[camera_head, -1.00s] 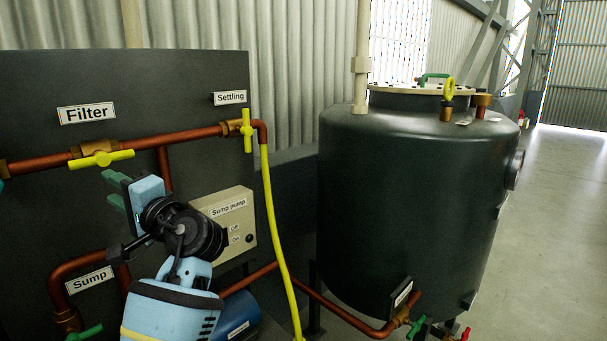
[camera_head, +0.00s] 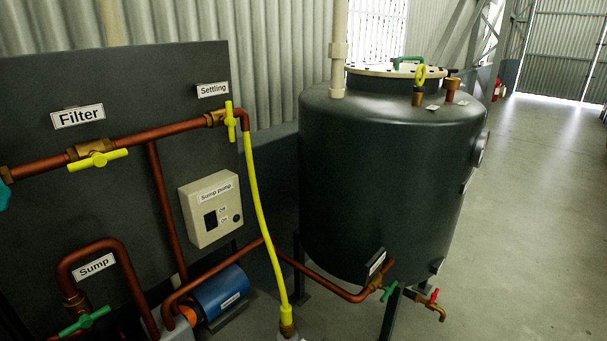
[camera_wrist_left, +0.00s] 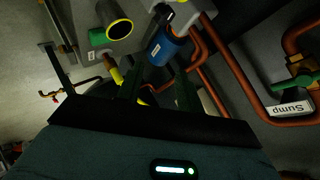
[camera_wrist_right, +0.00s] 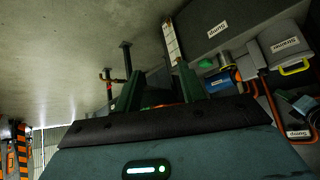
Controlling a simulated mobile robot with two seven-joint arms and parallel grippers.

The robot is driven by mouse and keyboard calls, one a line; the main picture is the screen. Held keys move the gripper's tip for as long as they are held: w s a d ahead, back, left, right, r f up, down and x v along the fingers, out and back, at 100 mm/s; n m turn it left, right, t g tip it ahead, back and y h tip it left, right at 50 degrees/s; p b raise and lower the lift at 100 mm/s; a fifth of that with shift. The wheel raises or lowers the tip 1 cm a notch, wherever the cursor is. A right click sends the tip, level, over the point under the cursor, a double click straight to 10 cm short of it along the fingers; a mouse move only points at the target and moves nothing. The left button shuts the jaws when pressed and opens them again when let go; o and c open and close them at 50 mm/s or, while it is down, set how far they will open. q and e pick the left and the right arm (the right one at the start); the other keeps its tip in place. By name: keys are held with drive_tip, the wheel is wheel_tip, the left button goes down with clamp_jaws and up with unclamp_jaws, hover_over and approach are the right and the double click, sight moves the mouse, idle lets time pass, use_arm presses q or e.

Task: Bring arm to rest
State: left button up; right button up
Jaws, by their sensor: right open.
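No gripper shows in the head view. My left gripper (camera_wrist_left: 158,88) shows in the left wrist view, with its two dark green fingers apart and nothing seen between them. Beyond it are a blue pump (camera_wrist_left: 163,46) and copper pipes (camera_wrist_left: 232,75). My right gripper (camera_wrist_right: 160,84) shows in the right wrist view, with its fingers spread and no held object visible. The floor and pipework lie beyond it. The sump pump switch box (camera_head: 208,209) is in plain sight on the dark panel (camera_head: 60,215) in the head view.
A large dark tank (camera_head: 385,180) stands right of the panel. A yellow hose (camera_head: 258,210) hangs between them, and the blue pump (camera_head: 220,294) sits low in front. Copper pipes (camera_head: 155,200) run along the panel. Open floor (camera_head: 530,200) lies to the right.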

use_arm(q)
drive_tip(key=s+d+f+n+g+h+p, duration=0.1)
drive_tip(key=s+d+n+h, duration=0.1)
drive_tip(key=s, duration=1)
drive_tip(key=s+d+f+n+h+p, duration=0.1)
drive_tip(key=s+d+n+h+p, duration=0.1)
drive_tip(key=s, duration=1)
drive_tip(key=shift+d+n+g+h, duration=0.3)
drive_tip(key=shift+d+n+g, duration=0.1)
drive_tip(key=shift+d+n, duration=0.35)
use_arm(e)
drive_tip(key=shift+t, duration=0.5)
drive_tip(key=w+r, duration=0.2)
drive_tip(key=r, duration=0.2)
drive_tip(key=shift+w+d+r, duration=0.2)
drive_tip(key=shift+w, duration=0.2)
use_arm(q)
drive_tip(key=shift+s, duration=0.1)
use_arm(e)
drive_tip(key=shift+w+a, duration=0.1)
drive_tip(key=shift+c, duration=0.4)
